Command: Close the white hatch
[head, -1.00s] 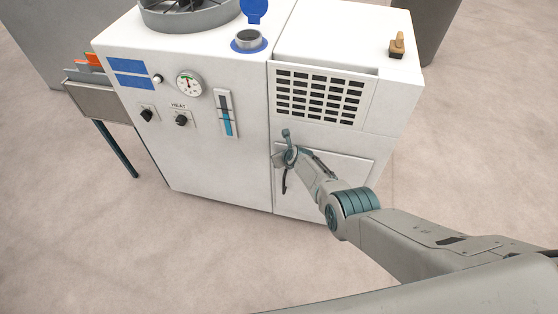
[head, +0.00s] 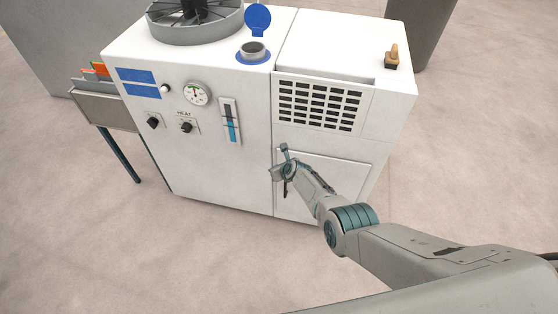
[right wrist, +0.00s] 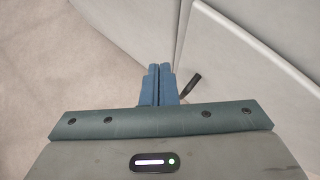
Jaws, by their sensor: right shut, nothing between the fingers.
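The white hatch (head: 345,182) is the panel low on the right part of the white machine. Its top edge stands out from the machine front in the head view; how far it is ajar I cannot tell. A dark handle (head: 286,189) shows near its left edge, partly behind my right gripper. My right gripper (head: 279,172) is in front of the hatch's left edge. In the right wrist view its blue fingers (right wrist: 160,70) are together and empty, with the dark handle (right wrist: 191,86) just right of them; contact is unclear. My left gripper is not in view.
The white machine (head: 200,160) has a vent grille (head: 320,103) above the hatch, plus a gauge (head: 196,93) and knobs to the left. A blue lid (head: 257,19) stands up on top. A grey side tray (head: 100,107) is at left. The floor in front is clear.

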